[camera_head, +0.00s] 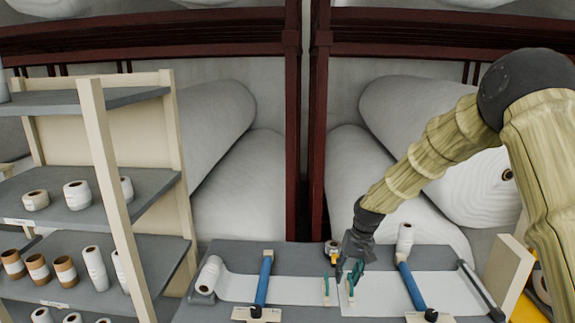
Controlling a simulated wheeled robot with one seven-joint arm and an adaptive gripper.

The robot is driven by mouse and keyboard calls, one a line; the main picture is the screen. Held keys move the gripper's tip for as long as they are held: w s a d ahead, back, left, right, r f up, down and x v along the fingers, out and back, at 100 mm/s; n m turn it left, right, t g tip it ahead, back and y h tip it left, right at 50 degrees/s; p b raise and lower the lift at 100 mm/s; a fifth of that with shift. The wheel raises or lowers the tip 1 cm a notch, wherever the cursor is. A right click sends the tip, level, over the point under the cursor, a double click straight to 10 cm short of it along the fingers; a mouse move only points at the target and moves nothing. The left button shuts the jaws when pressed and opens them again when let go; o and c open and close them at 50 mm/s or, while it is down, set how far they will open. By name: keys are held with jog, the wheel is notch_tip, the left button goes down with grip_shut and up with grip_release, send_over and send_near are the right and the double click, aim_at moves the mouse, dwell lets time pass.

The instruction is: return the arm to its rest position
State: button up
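My arm comes in from the right edge and reaches down and left over the grey worktable (230,254). My gripper (349,268) is a dark shape at the arm's lower end, pointing down, just above or at the table near a white strip. A small green-handled item (354,274) shows right at its fingertips. I cannot tell whether the gripper touches or holds it, or whether the fingers are open or shut.
White wadding sheet (290,290) lies on the table, with a roll (208,274) at its left, another upright roll (404,239) and two blue bars (263,281). A shelf (75,198) with several rolls stands left. Large white rolls (240,190) fill a dark red rack (292,120) behind.

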jog(key=s+f, duration=2)
jog(key=f, duration=0.3)
jog(key=s+d+f+h, duration=0.1)
jog(key=s+d+f, duration=0.1)
jog(key=s, duration=0.8)
jog(key=s+d+f, duration=0.1)
jog(key=s+f, duration=0.2)
jog(key=s, duration=0.8)
jog(key=s+d+f+h, duration=0.1)
jog(key=s+d+f, duration=0.1)
jog(key=s, duration=0.8)
notch_tip(320, 180, down, 15)
jog(key=b, duration=1.4)
jog(key=shift+w+a+r+b, duration=0.15)
jog(key=shift+w+a+b, duration=0.05)
jog(key=shift+w+b, duration=0.2)
jog(key=shift+o, duration=0.2)
jog(key=shift+a, duration=0.1)
